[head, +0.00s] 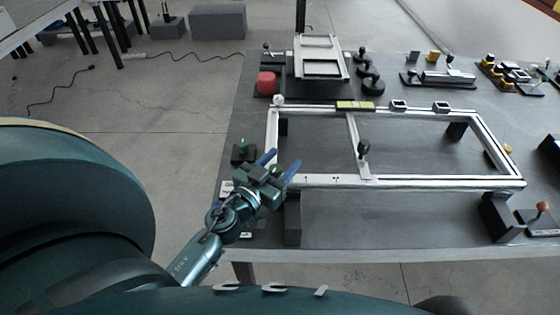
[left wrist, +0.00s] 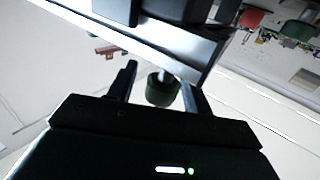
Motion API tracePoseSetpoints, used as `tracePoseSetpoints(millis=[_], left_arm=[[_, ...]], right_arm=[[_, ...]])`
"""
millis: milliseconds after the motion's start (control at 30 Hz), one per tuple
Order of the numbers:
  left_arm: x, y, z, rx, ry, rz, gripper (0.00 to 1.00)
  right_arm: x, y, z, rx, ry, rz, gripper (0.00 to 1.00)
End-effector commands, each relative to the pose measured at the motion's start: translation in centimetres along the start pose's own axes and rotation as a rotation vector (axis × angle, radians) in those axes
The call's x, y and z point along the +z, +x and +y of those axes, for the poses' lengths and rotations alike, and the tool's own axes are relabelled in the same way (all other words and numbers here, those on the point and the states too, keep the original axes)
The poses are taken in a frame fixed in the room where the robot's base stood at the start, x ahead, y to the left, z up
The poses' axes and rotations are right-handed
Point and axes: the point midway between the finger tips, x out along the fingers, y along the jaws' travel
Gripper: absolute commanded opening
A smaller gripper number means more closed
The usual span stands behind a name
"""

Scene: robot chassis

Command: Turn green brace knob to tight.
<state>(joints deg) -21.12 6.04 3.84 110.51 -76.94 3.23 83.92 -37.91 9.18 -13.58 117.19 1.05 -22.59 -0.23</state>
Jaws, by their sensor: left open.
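The green brace knob (left wrist: 162,90) shows in the left wrist view as a dark green cylinder on a pale shaft beside the light frame. It sits between the two fingers of my left gripper (left wrist: 160,75), with a clear gap to the left finger. In the head view my left gripper (head: 285,158) is open at the near left corner of the white frame (head: 335,181), its blue fingers spread. The knob is mostly hidden by the gripper there. My right gripper is not in view. The knob's tight mark cannot be made out.
A small green-topped knob on a dark block (head: 243,155) stands left of the gripper. A black knob (head: 363,148) is on the frame's crossbar. An orange-topped lever (head: 542,207) is at right.

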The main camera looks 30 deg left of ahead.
Motion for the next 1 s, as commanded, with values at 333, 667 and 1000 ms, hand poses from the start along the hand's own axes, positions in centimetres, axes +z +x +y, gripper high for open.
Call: tracePoseSetpoints(millis=[333, 667, 1000], left_arm=[[-0.01, -0.05, 0.00, 0.000, 0.000, 0.000, 0.27], [-0.01, -0.06, 0.01, 0.001, -0.001, 0.000, 0.06], [-0.16, -0.06, 0.10, 0.086, 0.002, -0.001, 0.05]], right_arm=[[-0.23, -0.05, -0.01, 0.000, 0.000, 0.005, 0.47], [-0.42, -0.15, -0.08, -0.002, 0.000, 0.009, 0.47], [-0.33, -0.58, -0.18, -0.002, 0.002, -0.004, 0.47]])
